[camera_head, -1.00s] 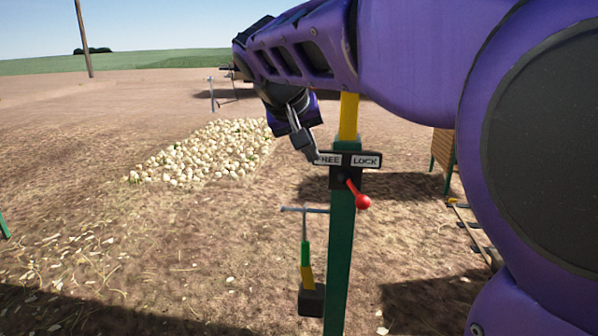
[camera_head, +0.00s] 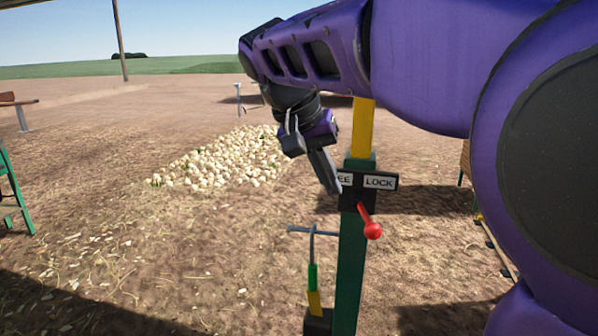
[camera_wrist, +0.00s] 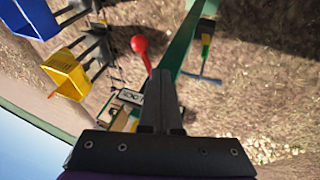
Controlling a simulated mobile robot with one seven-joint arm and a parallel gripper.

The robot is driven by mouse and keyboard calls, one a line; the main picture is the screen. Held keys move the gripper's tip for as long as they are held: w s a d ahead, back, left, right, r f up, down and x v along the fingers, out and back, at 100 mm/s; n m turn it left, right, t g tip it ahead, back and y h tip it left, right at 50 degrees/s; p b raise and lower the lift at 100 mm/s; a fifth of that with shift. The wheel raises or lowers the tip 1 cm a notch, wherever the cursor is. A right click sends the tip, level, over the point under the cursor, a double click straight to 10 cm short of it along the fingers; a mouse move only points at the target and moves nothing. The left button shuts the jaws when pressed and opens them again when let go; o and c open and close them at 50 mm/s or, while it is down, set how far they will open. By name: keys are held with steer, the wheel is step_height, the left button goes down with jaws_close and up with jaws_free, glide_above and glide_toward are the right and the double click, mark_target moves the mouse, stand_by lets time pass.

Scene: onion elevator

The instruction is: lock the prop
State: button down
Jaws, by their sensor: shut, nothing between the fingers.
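The prop is a green post (camera_head: 350,270) with a yellow upper section (camera_head: 363,130). A dark plate on it carries a LOCK label (camera_head: 379,182) on the right and a partly covered label ending in "EE" on the left. A lever with a red knob (camera_head: 373,231) hangs below the plate, slanting down to the right. My gripper (camera_head: 331,190) is shut and empty, its fingers pointing down beside the plate's left end. In the wrist view, the shut fingers (camera_wrist: 160,75) appear between the red knob (camera_wrist: 139,44) and the green post (camera_wrist: 182,40). Contact with the lever cannot be told.
A T-handled rod (camera_head: 312,260) with a green and yellow shaft stands left of the post. A pile of onions (camera_head: 225,158) lies behind on bare soil. Yellow (camera_wrist: 68,72) and blue (camera_wrist: 32,15) bins show in the wrist view. A green frame (camera_head: 14,190) stands far left.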

mark_target(365, 215)
steer(key=d+f+b, duration=0.1)
steer(key=d+f, duration=0.4)
steer(key=f, duration=0.1)
steer(key=shift+w+f, duration=0.15)
steer(key=shift+f, duration=0.05)
steer(key=shift+d, duration=0.15)
